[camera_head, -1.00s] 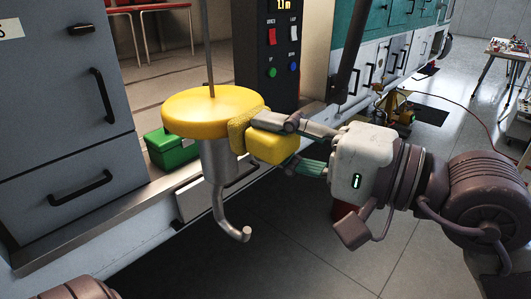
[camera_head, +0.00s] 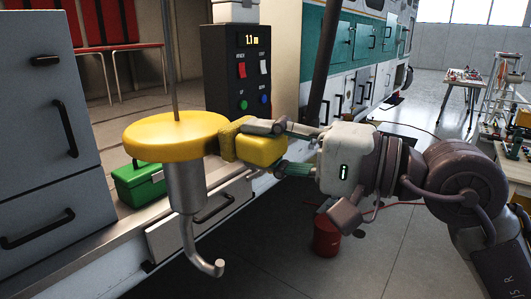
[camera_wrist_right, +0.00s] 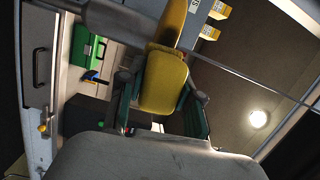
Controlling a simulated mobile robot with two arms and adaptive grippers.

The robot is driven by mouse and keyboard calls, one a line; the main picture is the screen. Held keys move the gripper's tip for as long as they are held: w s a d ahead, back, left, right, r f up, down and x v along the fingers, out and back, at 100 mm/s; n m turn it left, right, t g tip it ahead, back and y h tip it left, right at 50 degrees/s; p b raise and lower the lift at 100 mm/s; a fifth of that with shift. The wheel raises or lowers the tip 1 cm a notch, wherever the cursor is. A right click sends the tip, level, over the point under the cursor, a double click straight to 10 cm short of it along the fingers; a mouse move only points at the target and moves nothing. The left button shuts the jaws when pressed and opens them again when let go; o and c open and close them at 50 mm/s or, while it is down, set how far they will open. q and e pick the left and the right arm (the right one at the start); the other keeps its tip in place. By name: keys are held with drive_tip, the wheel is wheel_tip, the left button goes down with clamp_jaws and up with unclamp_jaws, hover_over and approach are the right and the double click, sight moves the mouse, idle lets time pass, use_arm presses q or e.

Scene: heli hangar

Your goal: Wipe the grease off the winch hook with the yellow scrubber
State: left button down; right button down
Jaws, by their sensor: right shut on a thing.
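The winch hook (camera_head: 187,205) hangs upright on a thin cable, a grey metal shank with a curved end under a wide yellow disc (camera_head: 176,136). In the right wrist view the disc (camera_wrist_right: 172,22) is edge-on and the grey shank (camera_wrist_right: 112,20) lies to its left. My right gripper (camera_head: 280,147) is shut on the yellow scrubber (camera_head: 256,149), which also shows in the right wrist view (camera_wrist_right: 163,82). The scrubber's textured face is at the disc's right rim; it looks touching, but I cannot be sure. I cannot make out grease. My left gripper is out of view.
A green box (camera_head: 138,185) sits on the ledge behind the hook. A control panel (camera_head: 240,70) reading 1.1 m stands behind the gripper. Grey drawers (camera_head: 40,150) are at left. A red canister (camera_head: 326,236) stands on the floor below.

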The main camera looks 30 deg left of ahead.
drive_tip(key=shift+s+f+b, duration=0.2)
drive_tip(key=shift+s+b, duration=0.2)
drive_tip(key=shift+s, duration=0.2)
drive_tip(key=shift+s+a+r+b, duration=0.15)
drive_tip(key=shift+s+b, duration=0.35)
drive_tip(key=shift+s, duration=0.6)
drive_tip(key=shift+s+b, duration=0.75)
drive_tip(key=shift+s, duration=0.15)
drive_tip(key=shift+s+a+b, duration=0.1)
drive_tip(key=shift+s+b, duration=0.25)
drive_tip(key=shift+s, duration=0.35)
drive_tip(key=d+b, duration=0.2)
drive_tip(key=d, duration=0.4)
drive_tip(key=shift+s, duration=0.2)
